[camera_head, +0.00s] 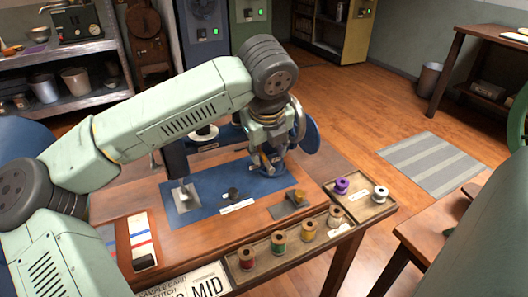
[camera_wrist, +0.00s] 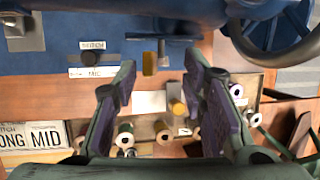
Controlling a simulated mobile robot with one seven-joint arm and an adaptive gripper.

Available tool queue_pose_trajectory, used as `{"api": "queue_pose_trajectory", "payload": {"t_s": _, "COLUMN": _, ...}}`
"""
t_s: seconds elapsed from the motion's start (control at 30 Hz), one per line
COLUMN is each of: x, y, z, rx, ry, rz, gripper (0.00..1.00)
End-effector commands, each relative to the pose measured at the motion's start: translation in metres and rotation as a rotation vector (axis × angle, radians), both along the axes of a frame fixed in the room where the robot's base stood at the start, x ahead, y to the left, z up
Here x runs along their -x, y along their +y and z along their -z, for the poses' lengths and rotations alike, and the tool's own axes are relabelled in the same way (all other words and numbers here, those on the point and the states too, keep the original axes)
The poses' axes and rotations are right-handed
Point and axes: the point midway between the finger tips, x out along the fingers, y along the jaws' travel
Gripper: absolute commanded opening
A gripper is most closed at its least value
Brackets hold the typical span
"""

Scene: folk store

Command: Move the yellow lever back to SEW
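A yellow upright tab (camera_wrist: 149,63), which looks like the yellow lever, stands at the front of the blue sewing machine base in the wrist view. The arm and gripper seem to hide it in the head view. I cannot read a SEW mark by it. My gripper (camera_wrist: 160,82) is open and empty, its two dark-padded fingers apart. The tab shows between and beyond the fingertips; I see no contact. In the head view my gripper (camera_head: 268,163) is over the right part of the blue base (camera_head: 215,200).
A dark knob (camera_head: 233,193) with a white label sits left of my gripper. A wooden tray (camera_head: 262,268) of several thread spools lines the table's front. The handwheel (camera_wrist: 285,35) is close at right.

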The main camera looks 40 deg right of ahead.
Motion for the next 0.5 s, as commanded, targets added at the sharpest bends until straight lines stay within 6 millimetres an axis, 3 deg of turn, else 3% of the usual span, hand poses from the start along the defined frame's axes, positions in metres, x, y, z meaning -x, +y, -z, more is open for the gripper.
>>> {"api": "queue_pose_trajectory", "payload": {"t_s": 0.5, "x": 0.004, "y": -0.016, "z": -0.001, "rx": 0.000, "ry": 0.000, "rz": 0.000, "gripper": 0.38}}
